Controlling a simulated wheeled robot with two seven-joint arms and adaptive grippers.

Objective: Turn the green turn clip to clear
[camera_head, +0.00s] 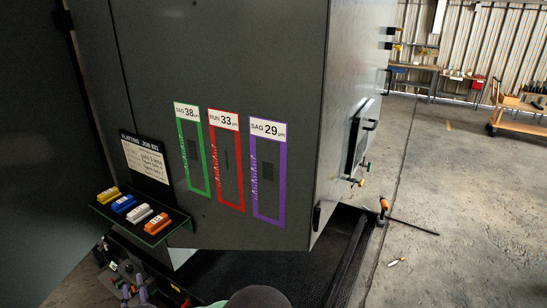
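I cannot make out a green turn clip for certain. A green-outlined panel (206,192) headed "38 µm" is on the grey enclosure face (270,60), left of a red-outlined panel (239,205) and a purple-outlined panel (255,214). On the enclosure's right side, small green and yellow fittings (361,183) sit below a dark panel (355,140); they are too small to read. My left gripper is not visible.
A small shelf (150,238) holds yellow, blue, white and orange blocks below a text plate (146,160). A dark rounded shape (258,297) is at the bottom edge. An orange-ended rod (410,224) is at the right. Open concrete floor (470,190) lies to the right.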

